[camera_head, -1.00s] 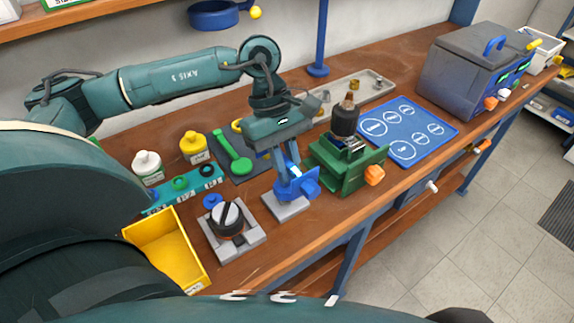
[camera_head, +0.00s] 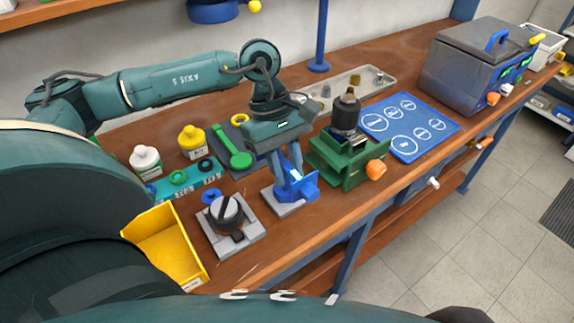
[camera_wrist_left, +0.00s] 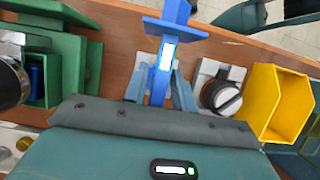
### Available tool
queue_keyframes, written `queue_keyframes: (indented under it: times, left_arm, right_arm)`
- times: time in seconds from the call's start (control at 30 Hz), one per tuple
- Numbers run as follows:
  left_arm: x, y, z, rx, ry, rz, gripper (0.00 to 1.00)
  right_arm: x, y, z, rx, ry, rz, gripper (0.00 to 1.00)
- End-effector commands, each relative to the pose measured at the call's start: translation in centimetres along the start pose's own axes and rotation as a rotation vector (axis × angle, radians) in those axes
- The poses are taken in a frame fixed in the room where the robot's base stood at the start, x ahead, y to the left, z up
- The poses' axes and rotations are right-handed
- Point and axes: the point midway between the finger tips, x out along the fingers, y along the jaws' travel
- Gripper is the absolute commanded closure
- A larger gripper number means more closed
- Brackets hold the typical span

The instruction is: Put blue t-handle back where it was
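The blue T-handle (camera_head: 300,189) is at my left gripper (camera_head: 288,174), above or on a small grey base plate (camera_head: 272,199). In the left wrist view the T-handle (camera_wrist_left: 167,28) has its crossbar away from the palm and its stem between the two fingers of my left gripper (camera_wrist_left: 161,78). The fingertips lie against the stem on both sides. The grey base (camera_wrist_left: 148,60) shows behind it. I cannot tell whether the handle touches the base. My right gripper does not show.
A grey block with a black knob (camera_head: 227,213) and a yellow bin (camera_head: 172,250) stand to the left. A green vise-like fixture (camera_head: 345,165) is close on the right, holding a dark cylinder. A blue mat (camera_head: 405,145) lies beyond it. The bench's front edge is close.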

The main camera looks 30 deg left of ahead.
Motion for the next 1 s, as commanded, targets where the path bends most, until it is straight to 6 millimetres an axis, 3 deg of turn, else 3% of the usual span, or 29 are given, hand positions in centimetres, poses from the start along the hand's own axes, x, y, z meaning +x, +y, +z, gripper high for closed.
queue_keyframes:
  times: [0.1, 0.37, 0.57, 0.6, 0.77, 1.0]
  left_arm:
    - [0.0, 0.0, 0.0, 0.0, 0.0, 0.0, 0.64]
    - [-0.1, 0.0, 0.1, 0.0, 0.0, 0.0, 0.64]
    - [-1.7, 0.0, 0.7, 0.0, 0.001, 0.0, 0.64]
    - [-2.0, 0.1, 0.5, 0.0, 0.002, 0.004, 0.64]
    - [-5.7, 0.1, 0.3, -0.001, 0.002, 0.007, 0.64]
    - [-10.7, 0.1, 0.4, 0.0, 0.001, 0.004, 0.64]
  right_arm:
    - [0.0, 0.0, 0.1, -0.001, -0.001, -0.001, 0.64]
    - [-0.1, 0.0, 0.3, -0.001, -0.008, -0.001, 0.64]
    - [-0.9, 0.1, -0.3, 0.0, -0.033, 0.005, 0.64]
    - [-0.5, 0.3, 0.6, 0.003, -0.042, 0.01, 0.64]
    - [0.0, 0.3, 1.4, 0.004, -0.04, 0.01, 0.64]
    - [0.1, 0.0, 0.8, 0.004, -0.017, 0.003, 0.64]
